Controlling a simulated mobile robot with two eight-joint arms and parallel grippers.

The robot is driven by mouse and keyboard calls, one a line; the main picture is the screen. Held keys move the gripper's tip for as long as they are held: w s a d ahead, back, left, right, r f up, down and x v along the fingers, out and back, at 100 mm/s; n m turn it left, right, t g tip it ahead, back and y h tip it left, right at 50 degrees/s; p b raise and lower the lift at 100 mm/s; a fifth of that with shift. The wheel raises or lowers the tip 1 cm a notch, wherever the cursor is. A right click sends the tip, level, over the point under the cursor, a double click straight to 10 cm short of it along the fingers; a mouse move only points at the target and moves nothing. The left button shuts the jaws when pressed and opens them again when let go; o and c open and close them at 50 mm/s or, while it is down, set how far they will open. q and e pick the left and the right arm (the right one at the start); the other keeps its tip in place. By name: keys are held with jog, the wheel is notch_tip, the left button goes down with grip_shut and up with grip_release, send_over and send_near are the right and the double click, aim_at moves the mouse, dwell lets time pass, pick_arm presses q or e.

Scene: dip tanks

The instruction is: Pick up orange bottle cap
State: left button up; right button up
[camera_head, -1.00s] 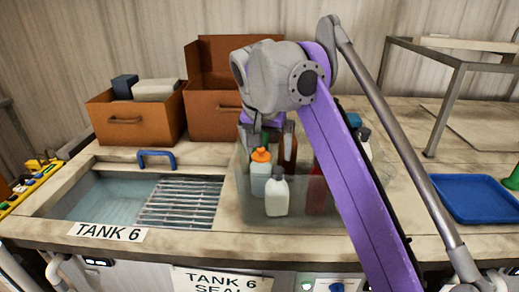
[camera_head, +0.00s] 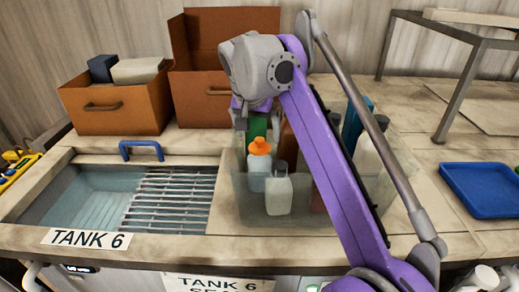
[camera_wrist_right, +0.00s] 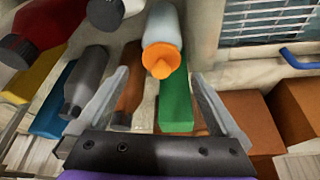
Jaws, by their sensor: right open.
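The orange bottle cap (camera_head: 260,146) sits on a pale blue-grey bottle (camera_head: 259,172) standing in a clear bin (camera_head: 246,207) among other bottles. In the right wrist view the cap (camera_wrist_right: 160,62) lies ahead of and between the fingers, on the end of its bottle (camera_wrist_right: 162,25). My right gripper (camera_wrist_right: 157,95) is open and empty, with a finger on either side of the view. In the head view my right gripper (camera_head: 257,118) is just above and behind the cap, partly hidden by its own wrist. My left gripper is not in view.
A white bottle (camera_head: 279,194) stands right beside the orange-capped one, with a green item (camera_wrist_right: 175,100) behind. Brown boxes (camera_head: 118,115) stand at the back. An open tank with a metal grate (camera_head: 165,200) is left. A blue tray (camera_head: 485,190) is right.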

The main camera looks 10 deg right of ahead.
aim_at(259, 139)
jog(key=x, duration=0.4)
jog(key=shift+f+b, duration=0.1)
jog(key=shift+b, duration=0.3)
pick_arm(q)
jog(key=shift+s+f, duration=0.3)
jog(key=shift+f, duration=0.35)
pick_arm(e)
jog(key=shift+c, duration=0.2)
jog(key=shift+w, duration=0.1)
jog(key=c, duration=1.2)
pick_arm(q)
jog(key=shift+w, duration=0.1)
pick_arm(e)
notch_tip(259, 139, up, 9)
jog(key=p, duration=0.3)
jog(key=shift+w, duration=0.1)
jog(key=shift+r+p, duration=0.5)
jog(key=shift+r, duration=0.1)
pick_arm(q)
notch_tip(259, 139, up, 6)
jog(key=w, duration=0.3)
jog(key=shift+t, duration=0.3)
